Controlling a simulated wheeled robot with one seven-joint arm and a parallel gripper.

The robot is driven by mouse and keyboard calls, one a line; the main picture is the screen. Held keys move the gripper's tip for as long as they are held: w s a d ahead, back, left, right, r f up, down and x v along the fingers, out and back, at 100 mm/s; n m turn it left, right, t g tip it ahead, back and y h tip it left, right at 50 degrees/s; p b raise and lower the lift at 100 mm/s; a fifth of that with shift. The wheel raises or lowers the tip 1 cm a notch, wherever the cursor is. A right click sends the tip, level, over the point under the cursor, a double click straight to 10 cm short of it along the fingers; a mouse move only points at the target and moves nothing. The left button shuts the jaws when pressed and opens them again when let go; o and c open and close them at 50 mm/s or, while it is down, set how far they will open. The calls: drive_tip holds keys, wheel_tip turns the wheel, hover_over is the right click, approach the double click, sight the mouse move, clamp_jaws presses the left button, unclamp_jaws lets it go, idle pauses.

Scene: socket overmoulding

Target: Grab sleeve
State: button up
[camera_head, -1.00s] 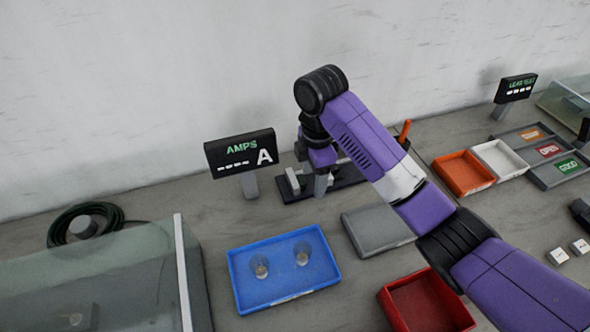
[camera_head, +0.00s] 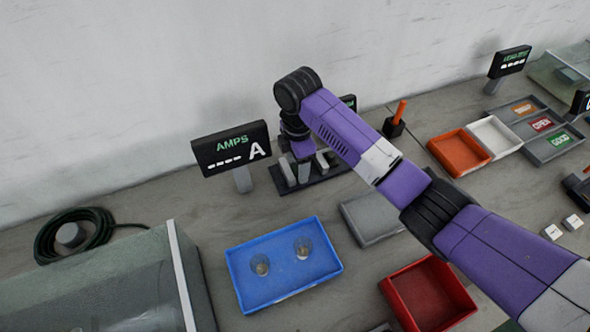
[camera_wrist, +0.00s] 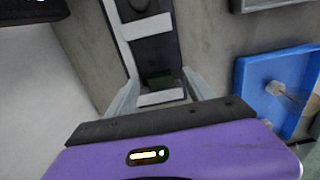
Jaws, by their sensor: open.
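Two small clear round pieces (camera_head: 261,265) (camera_head: 302,248) stand in the blue tray (camera_head: 240,290); I cannot tell whether they are the sleeves. My gripper (camera_head: 304,178) points down at the black fixture (camera_head: 281,180) with light grey blocks, behind the tray. In the wrist view my gripper (camera_wrist: 160,92) is open, its two grey fingers spread on either side of the fixture strip (camera_wrist: 158,50). Nothing shows held between them. The blue tray (camera_wrist: 250,75) is to their right, with a clear piece (camera_wrist: 278,89) in it.
The AMPS display (camera_head: 231,149) stands left of my arm. A glass-sided box (camera_head: 110,280) is at front left. A grey tray (camera_head: 365,222) and a red tray (camera_head: 432,295) lie under my arm. An orange-handled tool (camera_head: 400,112) stands behind it.

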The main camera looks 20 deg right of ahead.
drive_tip(key=shift+f, duration=0.5)
clamp_jaws()
